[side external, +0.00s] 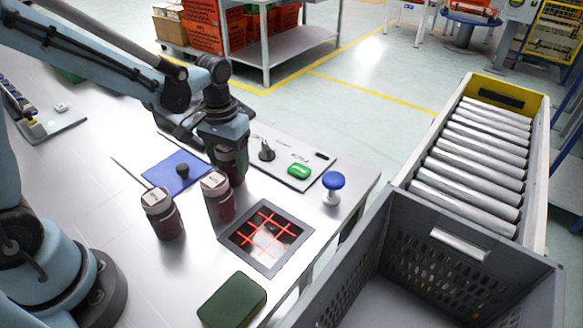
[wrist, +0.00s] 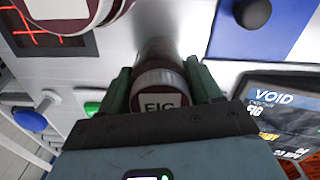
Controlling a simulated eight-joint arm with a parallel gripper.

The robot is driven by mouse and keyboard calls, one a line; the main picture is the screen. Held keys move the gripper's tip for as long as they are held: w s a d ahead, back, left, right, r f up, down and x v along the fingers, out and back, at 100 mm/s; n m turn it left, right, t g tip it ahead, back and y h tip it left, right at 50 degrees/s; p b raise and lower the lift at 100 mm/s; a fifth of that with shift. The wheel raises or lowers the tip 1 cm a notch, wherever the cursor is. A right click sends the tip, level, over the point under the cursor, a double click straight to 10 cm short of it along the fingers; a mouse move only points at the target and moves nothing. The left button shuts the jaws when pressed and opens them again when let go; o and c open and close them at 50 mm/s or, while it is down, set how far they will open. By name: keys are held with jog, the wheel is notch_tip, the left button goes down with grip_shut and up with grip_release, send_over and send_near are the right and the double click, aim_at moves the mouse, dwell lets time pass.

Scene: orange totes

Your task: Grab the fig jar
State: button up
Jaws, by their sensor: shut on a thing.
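The fig jar (wrist: 160,92) has a light lid reading "FIG" and a dark red body. In the wrist view it sits between the green fingers of my gripper (wrist: 158,90), which are shut on it. In the side external view my gripper (side external: 230,160) points down over the table, and the jar (side external: 233,168) is mostly hidden behind its fingers. I cannot tell whether the jar touches the table. Two similar dark red jars with light lids stand upright nearby, one close in front (side external: 219,197) and one further left (side external: 163,214).
A blue mat with a black knob (side external: 182,170) lies left of my gripper. A panel with a green button (side external: 299,170), a blue mushroom button (side external: 333,186), a red-lit scanner plate (side external: 266,236) and a green block (side external: 232,300) are around. A grey crate (side external: 460,240) stands right.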

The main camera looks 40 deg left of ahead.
jog(key=c, duration=0.5)
jog(key=shift+o, duration=0.2)
jog(key=shift+r, duration=0.15)
